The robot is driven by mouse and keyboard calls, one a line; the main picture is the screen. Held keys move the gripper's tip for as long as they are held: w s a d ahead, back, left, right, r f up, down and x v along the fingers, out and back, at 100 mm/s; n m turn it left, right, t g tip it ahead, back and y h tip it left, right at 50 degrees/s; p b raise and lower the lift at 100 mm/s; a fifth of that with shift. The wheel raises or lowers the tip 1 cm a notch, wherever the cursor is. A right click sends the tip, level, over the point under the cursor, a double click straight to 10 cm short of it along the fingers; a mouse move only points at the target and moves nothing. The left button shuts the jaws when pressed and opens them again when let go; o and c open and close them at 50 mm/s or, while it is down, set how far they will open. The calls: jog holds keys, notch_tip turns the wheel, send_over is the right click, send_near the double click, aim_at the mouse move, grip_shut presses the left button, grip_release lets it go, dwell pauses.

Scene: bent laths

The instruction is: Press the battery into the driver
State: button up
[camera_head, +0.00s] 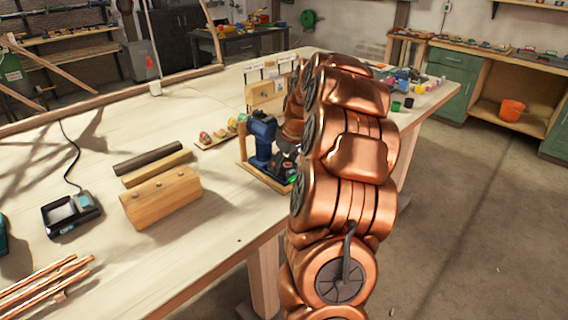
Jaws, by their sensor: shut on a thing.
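The blue driver (262,140) stands upright in a wooden holder (258,174) near the table's front edge. My copper arm reaches in from the front right and curves over to the driver's right side. Only a dark bit of my gripper (287,147) shows there, just right of the driver. It is shut on a dark block with a small green spot, which looks like the battery (287,168), low at the driver's right. My arm hides part of it, and I cannot tell whether it touches the driver or is seated.
A black charger (71,213) with a cable lies at the left. A wooden block (161,198) and two bars (157,168) lie left of the driver. Copper rods (45,285) are at the front left. Small coloured cups (402,104) stand behind my arm. The table's middle front is clear.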

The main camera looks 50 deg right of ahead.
jog(key=o, duration=1.5)
jog(key=shift+r+p, duration=0.4)
jog(key=shift+r, duration=3.05)
